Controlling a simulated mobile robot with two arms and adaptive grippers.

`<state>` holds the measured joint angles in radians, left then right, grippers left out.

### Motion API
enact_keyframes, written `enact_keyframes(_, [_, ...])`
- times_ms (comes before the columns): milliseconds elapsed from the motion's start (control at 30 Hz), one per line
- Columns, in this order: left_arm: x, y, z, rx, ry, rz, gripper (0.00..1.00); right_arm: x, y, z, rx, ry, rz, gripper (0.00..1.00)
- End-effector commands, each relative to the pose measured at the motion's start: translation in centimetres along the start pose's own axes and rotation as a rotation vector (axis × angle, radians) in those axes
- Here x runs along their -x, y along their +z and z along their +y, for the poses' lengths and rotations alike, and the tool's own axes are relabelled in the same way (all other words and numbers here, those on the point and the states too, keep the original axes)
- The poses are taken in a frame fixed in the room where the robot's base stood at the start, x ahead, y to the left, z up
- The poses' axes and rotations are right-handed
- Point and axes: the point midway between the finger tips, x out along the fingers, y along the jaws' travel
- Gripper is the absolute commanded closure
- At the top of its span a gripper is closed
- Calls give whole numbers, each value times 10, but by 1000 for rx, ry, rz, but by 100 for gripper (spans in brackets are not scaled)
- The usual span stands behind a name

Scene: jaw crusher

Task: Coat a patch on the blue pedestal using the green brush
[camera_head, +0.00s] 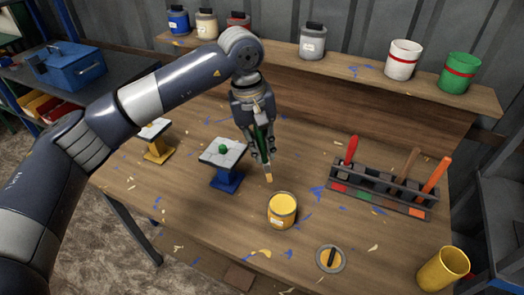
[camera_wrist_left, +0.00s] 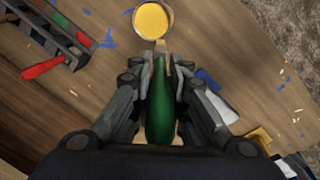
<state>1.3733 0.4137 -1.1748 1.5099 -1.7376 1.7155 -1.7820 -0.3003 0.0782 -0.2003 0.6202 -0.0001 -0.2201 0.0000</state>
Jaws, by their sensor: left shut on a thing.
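My left gripper (camera_head: 262,150) is shut on the green brush (camera_head: 262,137) and holds it above the table, with the bristles (camera_head: 268,177) pointing down. In the left wrist view the brush's green handle (camera_wrist_left: 160,105) lies between the fingers, its tip near the yellow paint can. The blue pedestal (camera_head: 225,180) stands left of the brush, with a pale top plate (camera_head: 222,152) that carries a green knob. The open can of yellow paint (camera_head: 282,211) stands just in front of the brush; it also shows in the left wrist view (camera_wrist_left: 153,20). My right gripper is not in view.
A yellow pedestal (camera_head: 158,151) stands farther left. A tool rack (camera_head: 380,191) with red- and orange-handled tools is at the right. A round lid (camera_head: 331,258) and a yellow cup (camera_head: 443,269) are at the front right. Several paint cans line the back shelf (camera_head: 350,72).

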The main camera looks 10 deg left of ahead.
Motion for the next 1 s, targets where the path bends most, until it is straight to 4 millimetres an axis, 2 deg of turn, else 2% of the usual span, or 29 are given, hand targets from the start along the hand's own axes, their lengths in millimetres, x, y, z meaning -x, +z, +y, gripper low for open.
enact_keyframes(100, [17,-27,-22,311,-18,1,100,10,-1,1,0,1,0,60])
enact_keyframes(300, [38,-61,-58,801,-12,-18,100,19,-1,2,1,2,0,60])
enact_keyframes(500, [51,-80,-80,1104,13,-33,100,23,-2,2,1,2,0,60])
enact_keyframes(733, [51,-85,-87,1201,26,-38,100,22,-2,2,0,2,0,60])
enact_keyframes(1000, [30,-85,-91,1199,24,-38,100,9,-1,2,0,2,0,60])
